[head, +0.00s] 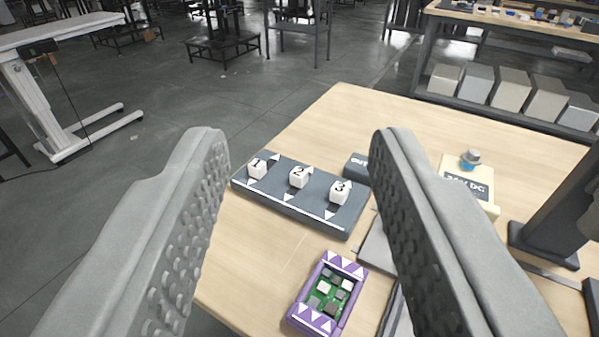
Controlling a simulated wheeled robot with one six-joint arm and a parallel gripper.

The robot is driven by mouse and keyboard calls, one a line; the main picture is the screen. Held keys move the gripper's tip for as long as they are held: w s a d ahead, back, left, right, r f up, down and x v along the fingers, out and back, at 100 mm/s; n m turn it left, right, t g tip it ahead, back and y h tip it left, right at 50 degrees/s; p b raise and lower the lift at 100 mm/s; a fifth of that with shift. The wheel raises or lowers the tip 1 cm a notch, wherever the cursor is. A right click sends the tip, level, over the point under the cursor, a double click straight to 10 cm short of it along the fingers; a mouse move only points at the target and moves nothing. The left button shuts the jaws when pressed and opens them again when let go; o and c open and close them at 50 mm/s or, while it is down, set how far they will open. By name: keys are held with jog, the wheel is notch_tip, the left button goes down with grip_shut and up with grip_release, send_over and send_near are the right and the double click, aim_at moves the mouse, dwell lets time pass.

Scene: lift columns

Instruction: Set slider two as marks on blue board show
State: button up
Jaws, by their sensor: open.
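A slate blue-grey board (275,208) lies on the wooden table. Three white cube sliders sit on it in a row: slider one (257,168), slider two (299,177) in the middle, and slider three (340,191). Each bears a black number. White triangles show along the board's far and near edges, around each slider. Slider two appears between a far triangle and a near triangle; its exact alignment is hard to tell. My gripper (298,142) is open and empty. Its two grey fingers frame the board, with slider two seen between them.
A purple-framed tray (296,293) with white triangles and small grey blocks lies nearer. A dark block (356,167) stands by the board's far right end. A cream box (466,181) with a blue-grey knob is at right. The table's left edge is close to the board.

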dwell(0.5)
jog(key=m+g, duration=0.6)
jog(key=g, duration=1.1)
send_over(299, 171)
notch_tip(299, 171, down, 3)
notch_tip(299, 171, down, 17)
jog(key=shift+f, duration=0.1)
grip_shut()
